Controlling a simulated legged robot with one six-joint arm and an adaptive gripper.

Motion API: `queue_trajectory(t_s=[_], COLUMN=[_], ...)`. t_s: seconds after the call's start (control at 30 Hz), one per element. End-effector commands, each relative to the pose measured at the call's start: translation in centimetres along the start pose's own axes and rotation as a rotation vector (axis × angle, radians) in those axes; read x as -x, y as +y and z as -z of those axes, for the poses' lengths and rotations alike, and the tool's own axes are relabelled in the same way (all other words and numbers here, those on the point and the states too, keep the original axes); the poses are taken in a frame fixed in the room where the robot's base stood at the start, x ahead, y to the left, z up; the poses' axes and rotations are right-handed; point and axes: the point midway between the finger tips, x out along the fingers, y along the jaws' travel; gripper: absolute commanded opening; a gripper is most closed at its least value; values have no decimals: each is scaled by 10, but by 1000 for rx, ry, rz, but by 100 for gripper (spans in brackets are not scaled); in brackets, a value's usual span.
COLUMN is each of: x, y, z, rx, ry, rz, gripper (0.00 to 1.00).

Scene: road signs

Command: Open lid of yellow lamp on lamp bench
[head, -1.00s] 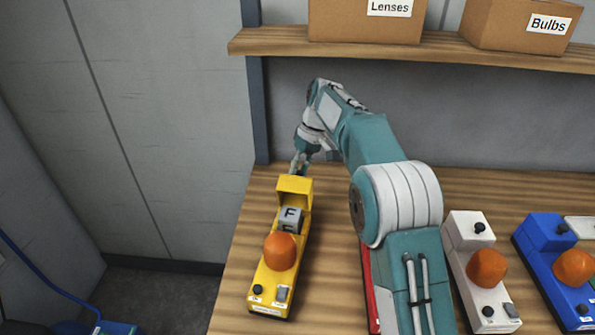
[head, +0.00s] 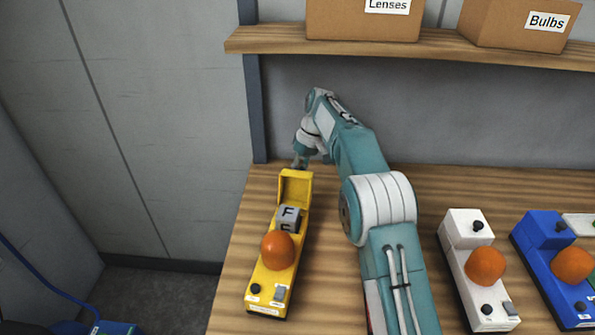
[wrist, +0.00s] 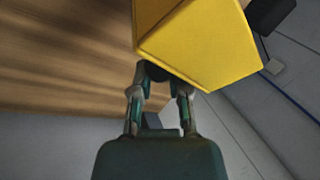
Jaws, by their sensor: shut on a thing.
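The yellow lamp (head: 266,287) stands at the left end of the wooden lamp bench (head: 232,290), with an orange dome (head: 278,250) on top. Its lid (head: 296,186) is tilted up at the far end, and a grey block marked F (head: 288,217) shows in the open compartment. My gripper (head: 300,163) is behind the raised lid. In the wrist view my gripper (wrist: 158,75) is shut on a small dark knob at the edge of the yellow lid (wrist: 200,45). The fingertips are partly hidden by the lid.
A white lamp (head: 470,260) and a blue lamp (head: 550,255) stand to the right on the bench. A shelf (head: 420,45) with boxes labelled Lenses (head: 365,22) and Bulbs (head: 515,25) hangs above. My arm covers the bench middle.

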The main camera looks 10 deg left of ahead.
Motion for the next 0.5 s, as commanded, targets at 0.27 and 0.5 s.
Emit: queue_trajectory(t_s=[0.27, 0.5], x=[-4, -3], y=[3, 3], z=[0, -1], rx=[-4, -4], ry=[-4, -4], rz=[-1, -1], gripper=[0, 67])
